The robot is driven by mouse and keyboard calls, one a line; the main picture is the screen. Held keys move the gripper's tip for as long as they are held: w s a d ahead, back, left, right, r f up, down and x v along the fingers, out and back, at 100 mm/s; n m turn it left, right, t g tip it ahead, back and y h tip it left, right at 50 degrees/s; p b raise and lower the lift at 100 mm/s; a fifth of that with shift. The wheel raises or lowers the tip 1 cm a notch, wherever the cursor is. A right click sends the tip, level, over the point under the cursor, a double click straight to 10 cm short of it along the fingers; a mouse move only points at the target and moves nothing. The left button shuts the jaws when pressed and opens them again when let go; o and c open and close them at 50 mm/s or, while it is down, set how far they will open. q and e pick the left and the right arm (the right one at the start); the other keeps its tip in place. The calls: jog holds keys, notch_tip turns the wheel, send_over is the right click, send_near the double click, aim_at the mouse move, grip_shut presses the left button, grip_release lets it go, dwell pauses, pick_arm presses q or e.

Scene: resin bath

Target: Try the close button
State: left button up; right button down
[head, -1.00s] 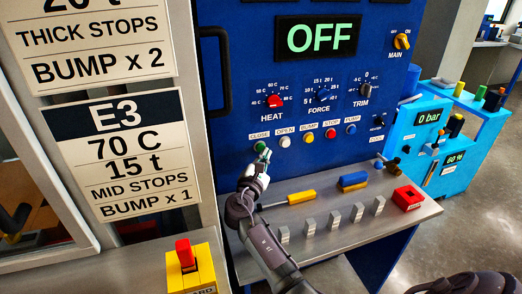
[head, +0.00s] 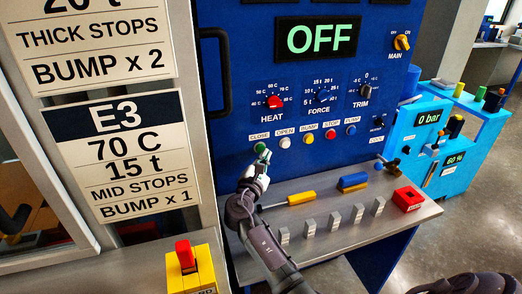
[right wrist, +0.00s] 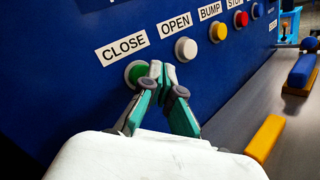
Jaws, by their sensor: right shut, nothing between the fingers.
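The green close button (head: 260,147) is at the left end of a row on the blue panel, under its CLOSE label. In the right wrist view the green button (right wrist: 136,73) shows its left part; the fingertips overlap its right edge. My right gripper (head: 265,155) is shut and empty, its tips just at the lower right of the button. The right wrist view shows the same closed fingertips (right wrist: 160,71). I cannot tell whether they touch the button. The display (head: 323,38) reads OFF. My left gripper is not in view.
The white OPEN button (head: 283,142) is close by on the right, followed by yellow, red and blue buttons. Below, a metal shelf (head: 345,228) carries a yellow-handled tool (head: 302,197), grey blocks and a red block (head: 407,198). A dark door handle (head: 222,70) stands at the left.

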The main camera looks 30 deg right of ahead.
jog(key=shift+w, duration=0.15)
jog(key=shift+w+d, duration=0.1)
jog(key=shift+w, duration=0.2)
jog(key=shift+w+d+b, duration=0.1)
jog(key=shift+w+b, duration=0.4)
jog(key=shift+b, duration=0.05)
dwell(0.8)
jog(key=shift+s, duration=0.1)
jog(key=shift+s+a+p, duration=0.2)
jog(key=shift+s+p, duration=0.4)
jog(key=shift+s, duration=0.25)
jog(key=s+p, duration=0.1)
jog(key=s, duration=0.1)
jog(key=s+a+p, duration=0.1)
jog(key=s, duration=0.1)
jog(key=shift+s+a+p, duration=0.1)
jog(key=shift+s+p, duration=0.2)
jog(key=shift+s, duration=0.1)
